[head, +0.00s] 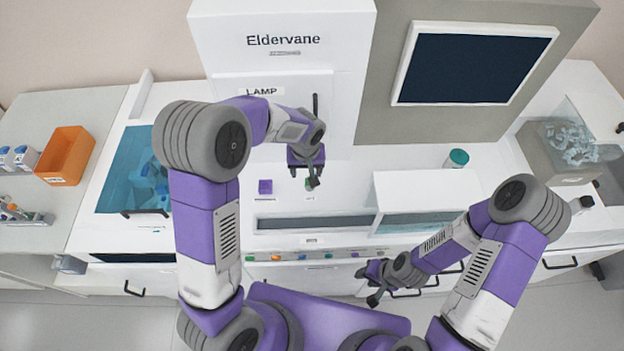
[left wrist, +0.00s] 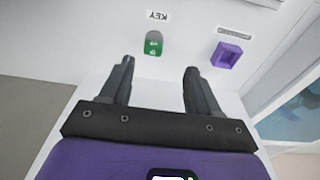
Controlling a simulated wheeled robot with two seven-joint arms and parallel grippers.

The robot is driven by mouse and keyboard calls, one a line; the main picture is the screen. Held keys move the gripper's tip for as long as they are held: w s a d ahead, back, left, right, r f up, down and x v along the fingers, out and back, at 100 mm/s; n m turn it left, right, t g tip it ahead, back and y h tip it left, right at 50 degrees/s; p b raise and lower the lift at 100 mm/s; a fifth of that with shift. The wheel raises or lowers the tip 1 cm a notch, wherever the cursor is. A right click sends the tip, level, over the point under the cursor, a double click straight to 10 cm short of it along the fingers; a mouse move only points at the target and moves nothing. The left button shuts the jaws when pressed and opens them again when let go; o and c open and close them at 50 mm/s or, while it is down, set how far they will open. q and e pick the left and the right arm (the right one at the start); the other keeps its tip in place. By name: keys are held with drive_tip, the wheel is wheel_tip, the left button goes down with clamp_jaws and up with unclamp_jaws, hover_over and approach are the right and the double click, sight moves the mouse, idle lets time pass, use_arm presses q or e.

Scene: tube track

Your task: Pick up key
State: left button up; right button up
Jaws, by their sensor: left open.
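The key (left wrist: 153,43) is a small green piece with pale marks, beside a "KEY" label (left wrist: 158,16) on the white surface in the left wrist view. In the head view only a bit of green (head: 309,186) shows beside my left gripper. My left gripper (head: 304,178) is open and empty. In the left wrist view its two fingers (left wrist: 159,70) are apart, with the key beyond the tips and roughly between them, not touching. My right gripper (head: 368,286) hangs at the front right, away from the key, with its fingers apart and nothing seen between them.
A purple square block (head: 265,187) sits left of the key; it also shows in the left wrist view (left wrist: 227,54). A tall white "Eldervane" panel (head: 283,60) stands behind. A long dark slot (head: 315,223) lies in front. A raised white box (head: 425,190) stands to the right.

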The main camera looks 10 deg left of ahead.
use_arm(q)
drive_tip(key=f, duration=0.1)
drive_tip(key=w+f, duration=0.1)
drive_tip(key=f, duration=0.1)
drive_tip(key=shift+w, duration=0.3)
drive_tip(key=shift+s+f, duration=0.2)
drive_tip(key=shift+f, duration=0.5)
drive_tip(key=f, duration=0.2)
drive_tip(key=w+f, duration=0.1)
drive_tip(key=f, duration=0.1)
drive_tip(key=shift+d+f, duration=0.2)
drive_tip(key=shift+f, duration=0.05)
clamp_jaws()
